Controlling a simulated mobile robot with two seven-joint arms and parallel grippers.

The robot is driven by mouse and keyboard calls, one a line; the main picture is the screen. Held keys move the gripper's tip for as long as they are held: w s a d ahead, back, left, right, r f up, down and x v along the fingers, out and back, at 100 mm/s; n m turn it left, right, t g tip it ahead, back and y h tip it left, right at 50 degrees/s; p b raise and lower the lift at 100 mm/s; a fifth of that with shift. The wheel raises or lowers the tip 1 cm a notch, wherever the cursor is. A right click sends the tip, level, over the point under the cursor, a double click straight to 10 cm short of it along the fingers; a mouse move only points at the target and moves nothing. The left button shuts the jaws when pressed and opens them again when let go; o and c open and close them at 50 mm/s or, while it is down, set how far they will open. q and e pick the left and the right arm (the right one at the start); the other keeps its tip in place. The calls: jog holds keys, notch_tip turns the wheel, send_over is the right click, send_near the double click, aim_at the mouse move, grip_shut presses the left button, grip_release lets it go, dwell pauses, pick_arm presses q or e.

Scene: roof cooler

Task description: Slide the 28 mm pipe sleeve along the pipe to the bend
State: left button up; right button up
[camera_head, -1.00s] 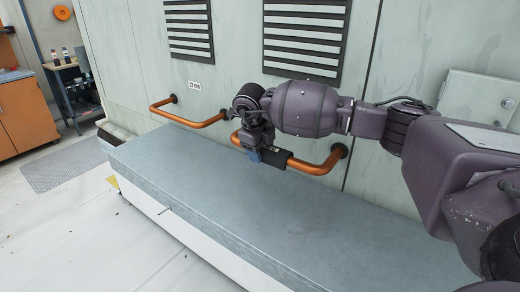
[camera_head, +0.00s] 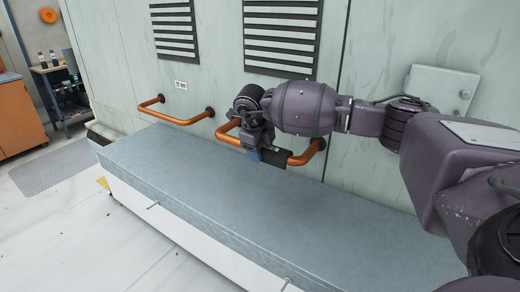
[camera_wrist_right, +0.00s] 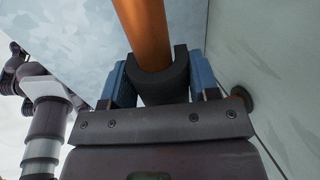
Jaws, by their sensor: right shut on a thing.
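The black pipe sleeve (camera_head: 277,158) sits around the straight front run of the right copper pipe (camera_head: 226,129). My right gripper (camera_head: 253,155) is on the sleeve from above, at its left part. In the right wrist view the blue finger pads press both sides of the dark sleeve (camera_wrist_right: 163,84), and the copper pipe (camera_wrist_right: 146,35) runs out of it. The sleeve's right end is a short way from the right bend (camera_head: 302,160), where the pipe turns to the wall. The gripper hides part of the pipe and sleeve. My left gripper is not in view.
A second copper pipe (camera_head: 172,118) is fixed to the wall on the left, under a small label. The wall (camera_head: 225,75) is close behind both pipes. A long grey metal top (camera_head: 220,205) below them is clear. A wall box (camera_head: 440,92) is at the right.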

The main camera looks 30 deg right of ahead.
jog(key=o, duration=1)
jog(key=v, duration=1)
jog(key=shift+r, duration=0.4)
jog(key=shift+s+a+f, duration=0.1)
